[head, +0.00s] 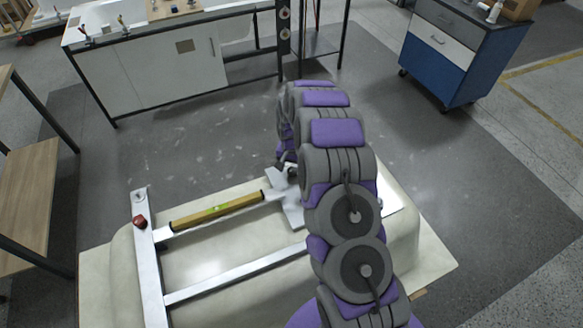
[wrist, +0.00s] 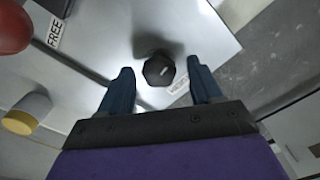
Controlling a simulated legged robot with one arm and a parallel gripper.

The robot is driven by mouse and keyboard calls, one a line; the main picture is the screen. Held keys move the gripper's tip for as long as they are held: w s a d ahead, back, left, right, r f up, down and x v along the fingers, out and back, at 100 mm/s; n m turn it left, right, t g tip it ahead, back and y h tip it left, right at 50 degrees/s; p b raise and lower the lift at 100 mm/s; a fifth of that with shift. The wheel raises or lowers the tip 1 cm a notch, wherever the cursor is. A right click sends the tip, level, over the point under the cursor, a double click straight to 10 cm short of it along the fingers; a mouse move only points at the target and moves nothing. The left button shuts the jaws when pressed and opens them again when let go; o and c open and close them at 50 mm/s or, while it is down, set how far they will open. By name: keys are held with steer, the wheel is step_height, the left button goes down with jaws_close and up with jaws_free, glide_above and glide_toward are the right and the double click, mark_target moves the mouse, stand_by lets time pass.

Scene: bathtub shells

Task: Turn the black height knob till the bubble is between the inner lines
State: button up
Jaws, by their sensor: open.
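In the wrist view the black height knob (wrist: 159,69) stands on a pale metal plate, with a small light mark on its top. My gripper (wrist: 160,68) is open, with one blue finger on each side of the knob and gaps showing between them and it. In the head view my gripper (head: 284,162) is by the plate (head: 290,200) at the frame's right end, where my arm partly hides the knob area. The yellow spirit level (head: 217,210) lies along the frame; its green vial (head: 222,206) shows, but the bubble's place between the lines is too small to tell.
A red knob (head: 139,222) sits on the left metal bar of the frame. The frame rests on a cream tub shell (head: 120,260). In the wrist view, a FREE label (wrist: 55,32) and a yellow-ended cylinder (wrist: 22,120) are at left. A blue cabinet (head: 440,62) stands back right.

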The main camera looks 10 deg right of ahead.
step_height(320, 180, up, 17)
steer(key=p, duration=0.2)
steer(key=shift+r+p, duration=0.2)
steer(key=shift+p, duration=0.9)
stand_by(0.6)
steer(key=p, duration=0.3)
glide_toward(292, 170)
step_height(292, 170, down, 9)
steer(key=shift+d+r, duration=0.1)
steer(key=shift+r, duration=0.05)
stand_by(0.3)
